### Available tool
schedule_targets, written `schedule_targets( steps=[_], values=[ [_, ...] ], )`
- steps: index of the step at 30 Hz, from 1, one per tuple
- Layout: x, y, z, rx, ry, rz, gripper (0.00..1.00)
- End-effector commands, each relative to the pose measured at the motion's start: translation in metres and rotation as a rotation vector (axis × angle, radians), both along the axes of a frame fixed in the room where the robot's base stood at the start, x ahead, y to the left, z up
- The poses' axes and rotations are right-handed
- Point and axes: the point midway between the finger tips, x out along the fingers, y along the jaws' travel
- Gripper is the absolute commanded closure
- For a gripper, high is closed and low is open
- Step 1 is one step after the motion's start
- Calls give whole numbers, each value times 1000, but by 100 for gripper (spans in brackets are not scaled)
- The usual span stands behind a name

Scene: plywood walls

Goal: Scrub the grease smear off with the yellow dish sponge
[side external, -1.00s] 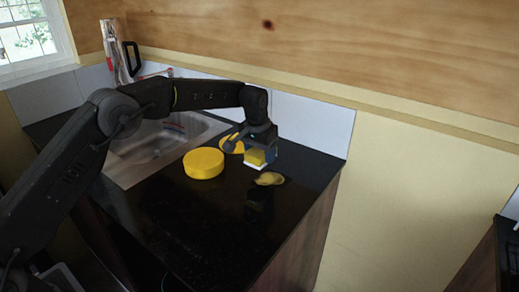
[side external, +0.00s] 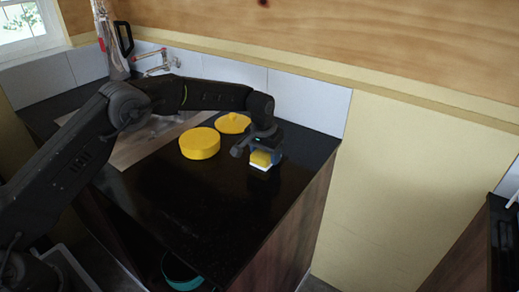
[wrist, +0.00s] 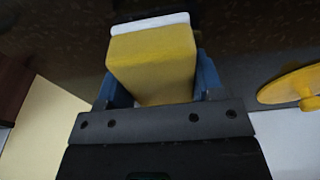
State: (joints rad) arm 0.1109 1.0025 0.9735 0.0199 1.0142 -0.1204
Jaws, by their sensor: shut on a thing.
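The yellow dish sponge (side external: 261,159) has a white layer on its lower side. My gripper (side external: 266,155) is shut on it, low over the black countertop (side external: 190,210) and apparently touching it. In the wrist view the sponge (wrist: 150,62) sits between the two blue fingers, with its white edge at the far end. I see no grease smear in either current view. The spot where a yellowish patch showed earlier is now covered by the sponge and gripper.
A round yellow pot (side external: 199,143) and a yellow lid (side external: 233,123) stand on the counter, left of and behind my gripper. The sink and tap (side external: 158,62) are further left. The counter's right edge and wall tiles (side external: 310,102) are close. The front counter is clear.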

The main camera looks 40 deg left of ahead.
Motion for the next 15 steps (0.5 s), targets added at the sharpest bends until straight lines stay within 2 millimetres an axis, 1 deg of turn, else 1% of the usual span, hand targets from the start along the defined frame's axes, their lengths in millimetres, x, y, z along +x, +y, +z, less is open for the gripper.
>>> schedule_targets(
  steps=[3, 12, 14, 15],
  values=[
    [-1, -13, -2, -1, 4, -2, 65],
    [-1, -40, -2, -1, 5, -3, 65],
    [-1, -45, -2, -1, 4, -2, 65],
    [-1, -42, -1, 0, 4, 1, 65]
  ],
)
